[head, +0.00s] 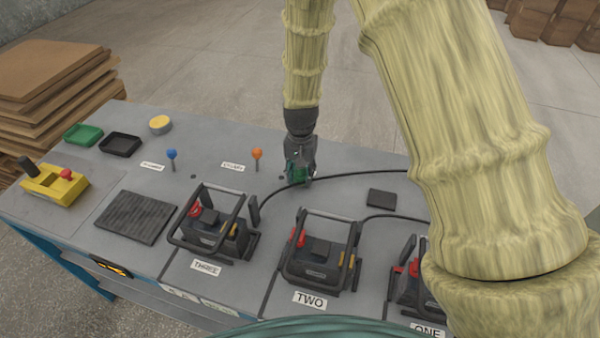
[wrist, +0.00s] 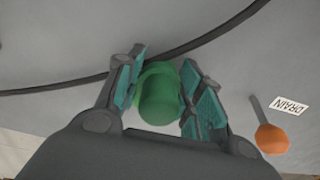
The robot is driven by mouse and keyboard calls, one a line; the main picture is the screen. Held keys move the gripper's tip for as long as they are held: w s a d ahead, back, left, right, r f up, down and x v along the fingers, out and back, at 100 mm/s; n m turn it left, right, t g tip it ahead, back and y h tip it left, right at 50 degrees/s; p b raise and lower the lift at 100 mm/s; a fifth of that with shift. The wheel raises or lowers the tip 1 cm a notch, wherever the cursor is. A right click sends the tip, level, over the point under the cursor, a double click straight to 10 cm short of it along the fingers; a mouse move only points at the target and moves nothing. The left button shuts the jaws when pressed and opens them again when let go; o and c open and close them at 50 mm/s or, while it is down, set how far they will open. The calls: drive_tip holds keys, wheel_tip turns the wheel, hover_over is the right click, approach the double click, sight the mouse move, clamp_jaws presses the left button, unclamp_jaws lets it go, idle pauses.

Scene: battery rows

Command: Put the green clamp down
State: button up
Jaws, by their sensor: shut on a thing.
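My gripper (head: 300,174) is shut on the green clamp (wrist: 160,95), which sits between the teal-padded fingers in the wrist view. In the head view the clamp shows only as a small green patch (head: 294,171), mostly hidden by the fingers. The gripper points down at the grey bench top, behind the battery unit marked TWO. I cannot tell whether the clamp touches the bench. A black cable (wrist: 225,28) runs close by the clamp.
An orange-headed peg (head: 257,155) and a blue-headed peg (head: 172,156) stand left of my gripper. Battery units marked THREE (head: 213,222) and TWO (head: 320,250) stand in front. A dark pad (head: 381,198) lies to the right. Green (head: 83,135) and black trays (head: 120,144) lie far left.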

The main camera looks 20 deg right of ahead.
drive_tip(key=o, duration=1)
drive_tip(key=shift+f, duration=0.1)
drive_tip(key=shift+r+b, duration=0.95)
drive_tip(key=shift+r, duration=5.2)
